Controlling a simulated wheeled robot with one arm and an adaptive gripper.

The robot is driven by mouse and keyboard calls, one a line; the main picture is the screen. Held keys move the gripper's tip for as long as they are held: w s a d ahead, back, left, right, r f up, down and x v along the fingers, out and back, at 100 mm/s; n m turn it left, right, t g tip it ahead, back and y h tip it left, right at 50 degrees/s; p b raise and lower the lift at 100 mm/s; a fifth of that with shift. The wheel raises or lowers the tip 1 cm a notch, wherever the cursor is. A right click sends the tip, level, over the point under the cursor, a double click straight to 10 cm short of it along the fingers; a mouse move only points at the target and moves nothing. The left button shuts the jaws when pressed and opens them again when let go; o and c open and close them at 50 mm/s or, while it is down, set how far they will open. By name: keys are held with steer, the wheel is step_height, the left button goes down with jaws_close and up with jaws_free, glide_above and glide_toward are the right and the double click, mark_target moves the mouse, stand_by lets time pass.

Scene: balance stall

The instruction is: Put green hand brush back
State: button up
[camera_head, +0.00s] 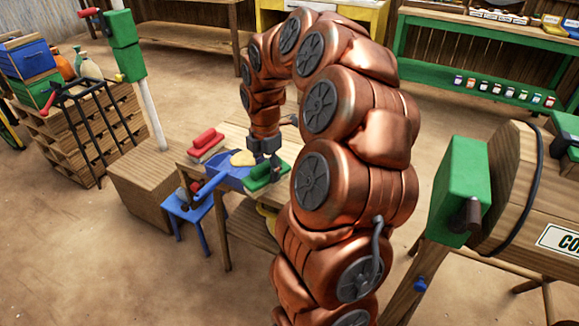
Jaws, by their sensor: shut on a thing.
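The green hand brush (258,182) is at the middle of a wooden table, right below my gripper (268,164). My gripper points down from the end of my copper-coloured arm and is shut on the green hand brush. The fingers and part of the brush are small and partly covered by each other. I cannot tell whether the brush touches the table.
A blue dustpan-like thing (226,178), a yellow thing (243,158) and red blocks or brushes (205,141) lie left of my gripper. A small blue stool (184,212) and wooden crate (150,183) stand left. A barrel (515,190) stands right.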

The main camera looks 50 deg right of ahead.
mark_target(290, 165)
steer(key=d, duration=0.8)
steer(key=shift+s+d+f, duration=0.15)
steer(key=shift+f, duration=0.25)
steer(key=shift+f+p, duration=0.3)
steer(key=shift+f, duration=1.45)
steer(key=shift+f, duration=0.2)
steer(key=o, duration=1.1)
steer(key=shift+r, duration=0.1)
